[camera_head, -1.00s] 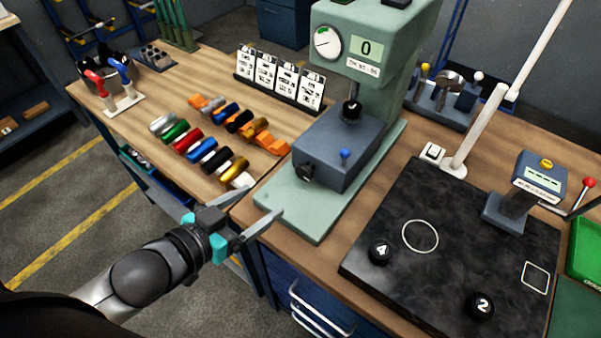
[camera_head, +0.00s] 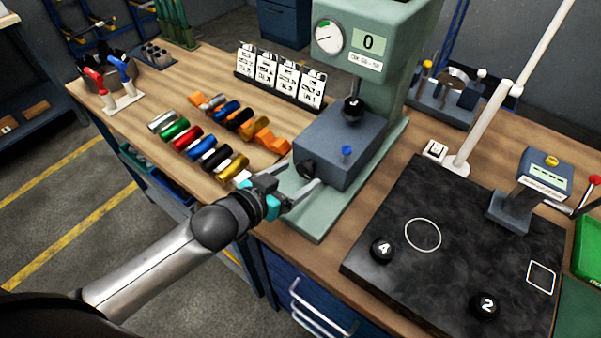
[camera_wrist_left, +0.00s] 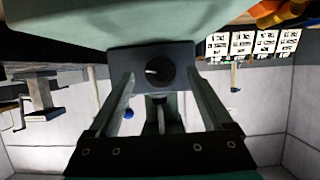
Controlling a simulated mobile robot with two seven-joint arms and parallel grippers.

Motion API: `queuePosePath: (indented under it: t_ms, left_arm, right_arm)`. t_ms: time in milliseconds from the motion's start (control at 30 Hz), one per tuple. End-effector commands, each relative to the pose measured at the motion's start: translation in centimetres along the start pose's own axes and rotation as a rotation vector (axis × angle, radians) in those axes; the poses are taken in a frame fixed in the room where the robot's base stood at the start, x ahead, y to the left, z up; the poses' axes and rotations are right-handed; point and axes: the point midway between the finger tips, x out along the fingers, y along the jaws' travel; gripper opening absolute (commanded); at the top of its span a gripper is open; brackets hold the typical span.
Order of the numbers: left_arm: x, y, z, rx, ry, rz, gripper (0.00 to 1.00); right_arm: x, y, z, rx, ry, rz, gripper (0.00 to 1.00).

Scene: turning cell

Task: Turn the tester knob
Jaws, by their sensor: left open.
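The tester is a green machine (camera_head: 388,45) with a round dial and a display reading 0. Its blue-grey box (camera_head: 345,140) carries a black knob (camera_head: 307,168) on the front face. My left gripper (camera_head: 302,178) is open in front of this face. In the left wrist view the knob (camera_wrist_left: 160,72) shows a white pointer mark. There it appears between the two open fingers (camera_wrist_left: 159,80), with space on both sides. I cannot tell whether the fingertips reach past the knob's face. My right gripper is not in view.
Coloured cylinders (camera_head: 202,149) lie to the left. A black slab (camera_head: 440,250) with numbered black pieces lies to the right. Floor is open at the lower left.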

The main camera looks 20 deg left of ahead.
Motion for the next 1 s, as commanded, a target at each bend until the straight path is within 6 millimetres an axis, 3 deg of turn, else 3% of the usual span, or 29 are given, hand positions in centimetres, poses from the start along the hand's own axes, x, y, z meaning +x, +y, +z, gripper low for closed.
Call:
queuePosePath:
  t_ms: [233,600,1000]
  left_arm:
    - [2.0,0.0,0.0,-0.001,0.001,0.0,0.84]
    - [2.2,0.0,0.0,0.0,0.0,0.0,0.83]
    - [2.2,0.0,0.0,0.0,0.0,0.0,0.38]
  right_arm:
    - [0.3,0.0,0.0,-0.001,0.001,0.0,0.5]
    - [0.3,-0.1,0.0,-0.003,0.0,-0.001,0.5]
    - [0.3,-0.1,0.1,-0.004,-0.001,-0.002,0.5]
